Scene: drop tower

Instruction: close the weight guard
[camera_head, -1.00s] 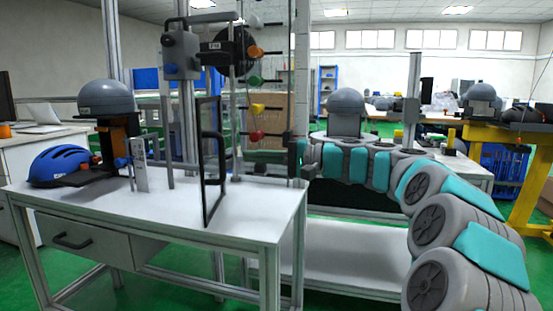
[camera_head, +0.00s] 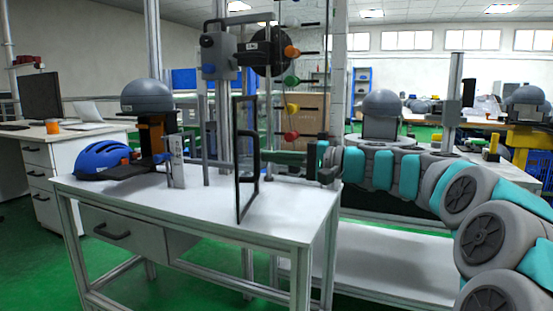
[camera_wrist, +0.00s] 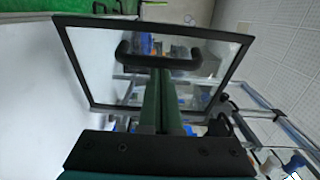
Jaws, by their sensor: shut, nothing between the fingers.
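The weight guard is a clear panel in a black frame (camera_head: 238,175), standing upright and edge-on on the white table in the head view. It fills the middle of the wrist view (camera_wrist: 78,66), with its black handle (camera_wrist: 184,62) on the near face. My gripper (camera_head: 266,157) reaches in from the right at about handle height. In the wrist view its two green fingers (camera_wrist: 166,78) are together, with their tips at the handle bar. I see nothing between them. I cannot tell whether they touch the handle.
The drop tower column (camera_head: 155,60) and its carriage box (camera_head: 219,55) rise behind the guard. A blue helmet (camera_head: 103,159) and a grey headform (camera_head: 147,96) are at the table's left. Coloured knobs (camera_head: 291,81) are above my gripper. The table's front (camera_head: 200,215) is clear.

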